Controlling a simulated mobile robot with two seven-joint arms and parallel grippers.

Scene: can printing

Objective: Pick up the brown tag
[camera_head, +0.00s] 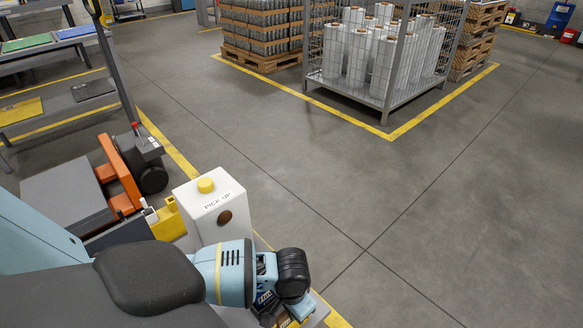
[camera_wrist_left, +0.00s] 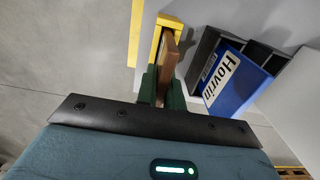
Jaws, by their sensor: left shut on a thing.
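The brown tag (camera_wrist_left: 168,68) shows in the left wrist view as a thin upright brown piece. My left gripper (camera_wrist_left: 163,90) is shut on it, with a dark green finger on each side. A yellow part (camera_wrist_left: 166,27) stands just behind the tag; I cannot tell whether the two touch. In the head view my left arm comes in from the left and its wrist is at the bottom middle, where the fingers and the tag are not clear. My right gripper is not in view.
A white box (camera_head: 208,205) marked "PICK UP", with a yellow button, stands beside my left arm. A blue "Hovrin" item (camera_wrist_left: 238,85) sits in a dark holder right of the fingers. An orange truck (camera_head: 122,172) stands at left; a wire cage (camera_head: 385,97) at the back. Floor at right is clear.

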